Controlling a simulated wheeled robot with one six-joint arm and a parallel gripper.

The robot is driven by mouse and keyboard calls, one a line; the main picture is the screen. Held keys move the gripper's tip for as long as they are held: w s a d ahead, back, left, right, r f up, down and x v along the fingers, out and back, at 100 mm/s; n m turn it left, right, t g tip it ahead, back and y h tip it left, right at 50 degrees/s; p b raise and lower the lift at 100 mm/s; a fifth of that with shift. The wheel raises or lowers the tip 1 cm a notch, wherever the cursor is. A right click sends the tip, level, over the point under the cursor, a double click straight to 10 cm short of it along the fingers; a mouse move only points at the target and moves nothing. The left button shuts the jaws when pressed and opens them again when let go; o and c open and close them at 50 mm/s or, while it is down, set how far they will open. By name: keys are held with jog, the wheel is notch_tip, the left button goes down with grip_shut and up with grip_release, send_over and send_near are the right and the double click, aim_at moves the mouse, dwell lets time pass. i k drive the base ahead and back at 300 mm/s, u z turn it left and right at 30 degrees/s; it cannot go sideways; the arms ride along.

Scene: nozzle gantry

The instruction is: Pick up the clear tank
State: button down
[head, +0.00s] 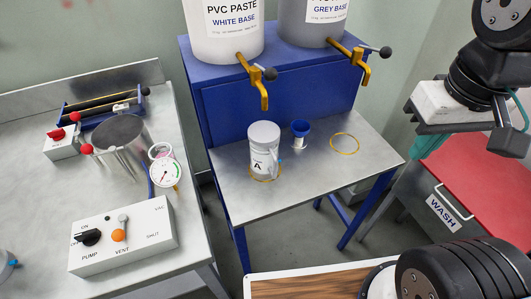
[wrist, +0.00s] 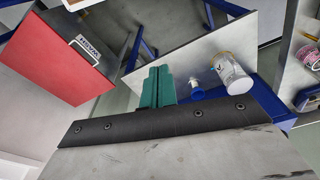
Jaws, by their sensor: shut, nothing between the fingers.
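A pale, see-through tank marked A (head: 263,155), with a white lid, stands upright on the steel table below the paste barrels, at a yellow ring mark. My gripper's teal fingers (wrist: 157,86) are shut together and empty, apart from the tank. In the head view my gripper (head: 414,142) is to the right of the table, partly hidden by its own body.
Brass taps (head: 262,90) hang above the back edge. A red-topped wash cabinet (head: 480,185) is at right; a vacuum bench (head: 50,195) is at left.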

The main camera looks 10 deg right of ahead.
aim_at(263, 135)
jog(key=z, duration=1.8)
jog(key=k, duration=0.9)
jog(key=u, duration=1.75)
